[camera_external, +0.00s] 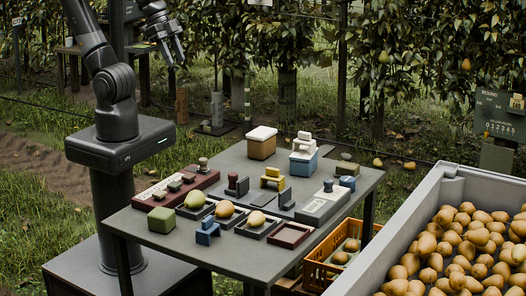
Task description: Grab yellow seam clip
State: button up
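A small yellow clip-shaped piece (272,178), which looks like the seam clip, stands upright on the grey table (240,262), a little right of the middle. It has an arched body with gaps below. My gripper (174,60) hangs at the upper left, well above and to the left of the table, far from the clip. Its two fingers point down and are spread apart, with nothing seen between them.
Dark upright pieces (237,184) stand close to the clip on both sides. Trays with pears (226,209) and a blue clip-like piece (207,230) lie in front. Boxes (262,142) stand behind. A grey bin (375,270) of pears and an orange crate (318,262) are at right.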

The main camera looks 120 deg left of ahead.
jog(key=w+a+f+g, duration=0.2)
jog(key=w+f, duration=0.1)
jog(key=w, duration=0.7)
jog(key=n+g, duration=0.1)
jog(key=g, duration=0.2)
send_over(273, 168)
notch_tip(273, 168, down, 23)
jog(key=shift+s+r, duration=0.1)
jog(key=shift+r, duration=0.05)
notch_tip(273, 168, down, 11)
jog(key=shift+c, duration=0.6)
jog(key=c, duration=0.4)
